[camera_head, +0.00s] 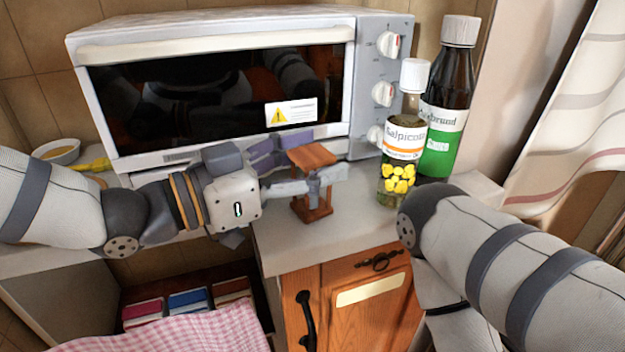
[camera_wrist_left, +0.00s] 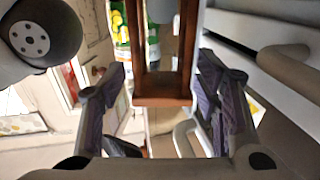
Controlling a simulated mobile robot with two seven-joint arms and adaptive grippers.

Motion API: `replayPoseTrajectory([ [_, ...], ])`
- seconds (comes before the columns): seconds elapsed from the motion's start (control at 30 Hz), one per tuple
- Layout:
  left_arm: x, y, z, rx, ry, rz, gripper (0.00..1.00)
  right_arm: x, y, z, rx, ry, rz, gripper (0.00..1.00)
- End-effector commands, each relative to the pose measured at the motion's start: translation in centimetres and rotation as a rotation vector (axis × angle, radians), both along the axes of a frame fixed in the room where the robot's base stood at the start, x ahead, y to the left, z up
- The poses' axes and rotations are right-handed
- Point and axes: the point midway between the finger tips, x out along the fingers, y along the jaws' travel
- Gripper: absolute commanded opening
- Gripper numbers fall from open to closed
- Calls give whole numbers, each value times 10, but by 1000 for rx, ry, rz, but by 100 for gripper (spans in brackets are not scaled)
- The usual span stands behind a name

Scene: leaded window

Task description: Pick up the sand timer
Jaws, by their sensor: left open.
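The sand timer (camera_head: 312,158) is a small upright frame with reddish-brown wooden ends and posts, standing on the counter in front of the white oven. My left gripper (camera_head: 318,163) reaches in from the left, with one finger across the front of the timer and the other behind it. In the left wrist view the timer (camera_wrist_left: 162,90) sits between the two open fingers (camera_wrist_left: 163,75), with visible gaps on both sides. The front finger hides part of its middle, and its glass cannot be made out. My right arm shows at the right, but its gripper is out of view.
A pill bottle (camera_head: 399,150) and a dark bottle with a green label (camera_head: 441,155) stand right of the timer. The oven (camera_head: 365,75) is close behind. The counter (camera_head: 280,240) is bare in front, above a wooden cabinet (camera_head: 350,300). A bowl (camera_head: 57,152) sits far left.

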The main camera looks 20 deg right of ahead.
Motion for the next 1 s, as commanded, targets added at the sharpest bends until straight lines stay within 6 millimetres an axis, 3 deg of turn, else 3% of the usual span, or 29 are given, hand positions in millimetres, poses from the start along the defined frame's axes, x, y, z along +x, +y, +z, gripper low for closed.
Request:
replayPoseTrajectory([
  [0.23, 1, -3, -1, 0, 2, 1, 57, 0, 0, 0, 0, 1, 0, 40],
  [0.43, 1, -3, -2, 1, 2, 1, 11, 0, 0, 0, 0, 1, 0, 40],
  [0.47, 1, -3, -2, 1, 2, 1, 9, 0, 0, 0, 0, 1, 0, 40],
  [0.77, 1, -3, 1, 1, 1, 1, 9, 0, 0, 0, 0, 0, 0, 40],
  [0.97, 1, -3, 35, 0, -5, 1, 9, 4, 0, 4, 0, -13, 0, 40],
  [1.0, -10, -3, 46, 1, -6, -1, 9, 7, 0, 8, 0, -25, 0, 40],
])
